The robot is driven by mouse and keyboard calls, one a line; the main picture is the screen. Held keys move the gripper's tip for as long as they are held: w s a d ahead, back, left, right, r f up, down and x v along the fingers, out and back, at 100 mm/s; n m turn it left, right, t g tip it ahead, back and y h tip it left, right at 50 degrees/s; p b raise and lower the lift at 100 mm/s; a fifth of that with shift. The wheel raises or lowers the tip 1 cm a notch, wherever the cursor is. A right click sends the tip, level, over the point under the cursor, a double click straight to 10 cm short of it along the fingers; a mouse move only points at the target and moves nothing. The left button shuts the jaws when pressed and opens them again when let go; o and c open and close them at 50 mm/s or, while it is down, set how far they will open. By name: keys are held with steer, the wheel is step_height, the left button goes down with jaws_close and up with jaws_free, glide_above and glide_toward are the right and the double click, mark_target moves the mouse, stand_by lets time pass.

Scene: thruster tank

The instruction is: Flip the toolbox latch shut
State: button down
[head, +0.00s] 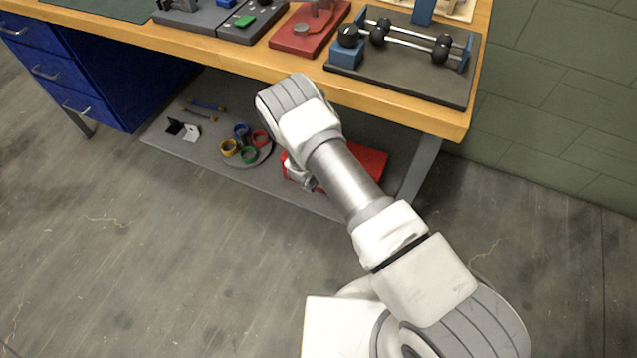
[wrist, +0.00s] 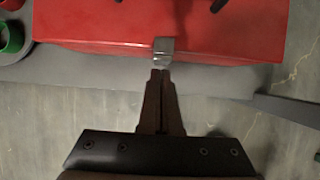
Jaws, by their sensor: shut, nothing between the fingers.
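The red toolbox (wrist: 95,28) lies across the top of the wrist view. In the head view it shows as a red box (head: 368,160) on the shelf under the workbench, partly hidden behind my arm. Its metal latch (wrist: 164,46) is a small grey piece at the middle of the toolbox's near edge. My gripper (wrist: 160,74) is shut and empty. Its fingertips are right at the latch's lower end in the wrist view; I cannot tell whether they touch it. In the head view the fingers are hidden by my arm.
The workbench top (head: 215,50) overhangs the low grey shelf (head: 215,172). Several coloured rings (head: 248,154) lie left of the toolbox; a green one (wrist: 12,38) shows in the wrist view. A bench leg (head: 418,170) stands to the right. Floor in front is clear.

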steer(key=shift+r, duration=0.15)
steer(key=shift+r+p, duration=0.45)
steer(key=shift+r, duration=0.2)
steer(key=shift+s, duration=0.1)
